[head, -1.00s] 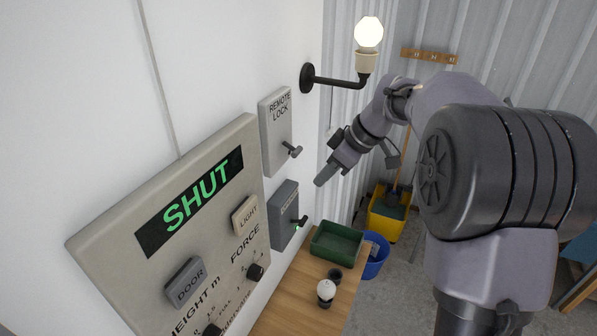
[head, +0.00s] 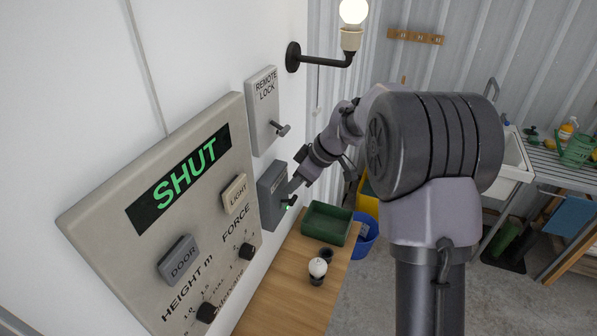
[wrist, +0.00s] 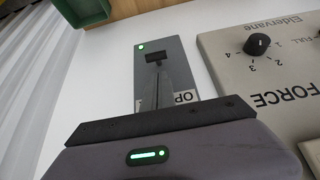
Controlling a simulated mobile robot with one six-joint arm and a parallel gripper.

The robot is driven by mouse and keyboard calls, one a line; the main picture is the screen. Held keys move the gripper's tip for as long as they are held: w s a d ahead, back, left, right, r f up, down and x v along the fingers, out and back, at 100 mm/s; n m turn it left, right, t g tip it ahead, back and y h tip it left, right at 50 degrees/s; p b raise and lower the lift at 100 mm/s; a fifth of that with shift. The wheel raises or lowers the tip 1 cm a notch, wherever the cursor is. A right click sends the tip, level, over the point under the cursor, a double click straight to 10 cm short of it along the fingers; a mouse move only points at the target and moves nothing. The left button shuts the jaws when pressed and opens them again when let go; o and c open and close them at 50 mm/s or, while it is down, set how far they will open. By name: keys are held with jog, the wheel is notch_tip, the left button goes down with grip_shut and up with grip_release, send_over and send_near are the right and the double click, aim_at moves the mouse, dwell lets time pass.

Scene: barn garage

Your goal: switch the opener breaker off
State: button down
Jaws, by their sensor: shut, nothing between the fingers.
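The opener breaker is a small dark grey box (head: 268,200) on the white wall, below the remote lock box. Its black lever (head: 290,201) sticks out, with a lit green lamp beside it. In the wrist view the box (wrist: 184,62) appears upside down, with its black lever end (wrist: 153,57), green lamp (wrist: 141,46) and partly covered letters "OP". My gripper (head: 287,188) is shut and empty, its tip right at the lever. In the wrist view the narrow fingertips (wrist: 156,68) overlap the lever; I cannot tell whether they touch it.
The control panel (head: 100,215), reading SHUT, stands left of the breaker. The remote lock box (head: 262,105) is above it. A wooden bench (head: 275,300) below holds a green tray (head: 327,222) and a white bulb (head: 317,267). A lit wall lamp (head: 352,38) is higher up.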

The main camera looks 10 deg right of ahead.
jog(key=shift+s+d+f, duration=0.1)
jog(key=shift+f, duration=0.35)
jog(key=shift+s+d+f, duration=0.1)
jog(key=shift+f, duration=0.35)
jog(key=shift+f, duration=0.1)
jog(key=b, duration=0.3)
jog(key=shift+s+d+f, duration=0.1)
jog(key=shift+d+f, duration=0.15)
jog(key=shift+f+b, duration=0.1)
jog(key=shift+b, duration=0.55)
